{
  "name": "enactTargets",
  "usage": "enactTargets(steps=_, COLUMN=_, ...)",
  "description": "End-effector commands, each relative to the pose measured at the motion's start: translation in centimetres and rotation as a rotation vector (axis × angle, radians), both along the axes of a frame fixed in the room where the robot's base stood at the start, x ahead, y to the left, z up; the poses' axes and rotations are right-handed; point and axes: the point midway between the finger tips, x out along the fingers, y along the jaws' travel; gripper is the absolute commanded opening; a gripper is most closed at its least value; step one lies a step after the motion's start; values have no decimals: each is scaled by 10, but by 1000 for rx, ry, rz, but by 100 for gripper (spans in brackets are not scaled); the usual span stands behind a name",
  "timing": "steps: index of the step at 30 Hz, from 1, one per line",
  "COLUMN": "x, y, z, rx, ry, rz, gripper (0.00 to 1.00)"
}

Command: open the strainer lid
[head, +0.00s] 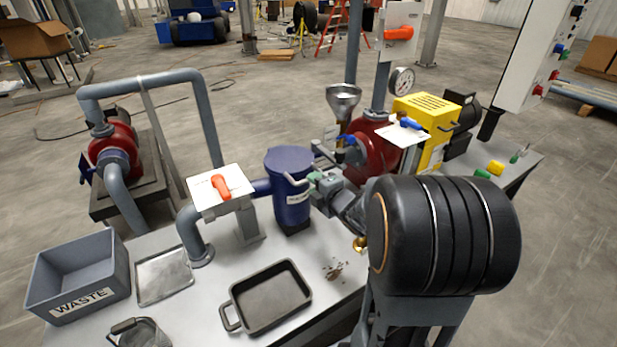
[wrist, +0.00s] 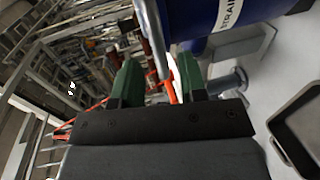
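The blue strainer (head: 291,208) stands upright on the bench, and its blue lid (head: 288,158) lies flat on top, closed. A light grey bar handle (head: 294,181) sticks out from the lid's front side. My gripper (head: 314,178) is at the right end of this handle. In the wrist view the two green fingers of my gripper (wrist: 156,82) are apart, with the grey handle bar (wrist: 152,38) running between them and visible gaps beside it. The labelled strainer body (wrist: 215,15) is at the upper right there. Contact with the bar cannot be made out.
An orange-handled valve plate (head: 218,188) stands left of the strainer. A red pump (head: 378,150) and a funnel (head: 343,98) are behind my arm. A black tray (head: 268,318), a flat grey tray (head: 163,277) and a waste bin (head: 80,272) are on the bench's front left.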

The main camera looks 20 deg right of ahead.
Motion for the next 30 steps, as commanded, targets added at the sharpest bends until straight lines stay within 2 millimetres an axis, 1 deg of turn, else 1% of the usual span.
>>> enactTargets(steps=1, x=8, y=2, z=-3, rx=1, ry=1, rz=3, gripper=39)
enactTargets(steps=3, x=17, y=3, z=-5, rx=1, ry=1, rz=2, gripper=39)
enactTargets(steps=9, x=33, y=4, z=-8, rx=0, ry=0, rz=1, gripper=39)
enactTargets(steps=15, x=39, y=5, z=-8, rx=0, ry=0, rz=0, gripper=39)
enactTargets(steps=22, x=39, y=4, z=-8, rx=1, ry=0, rz=0, gripper=39)
enactTargets(steps=23, x=39, y=4, z=-8, rx=1, ry=0, rz=0, gripper=38)
enactTargets(steps=30, x=39, y=4, z=-8, rx=0, ry=0, rz=0, gripper=15)
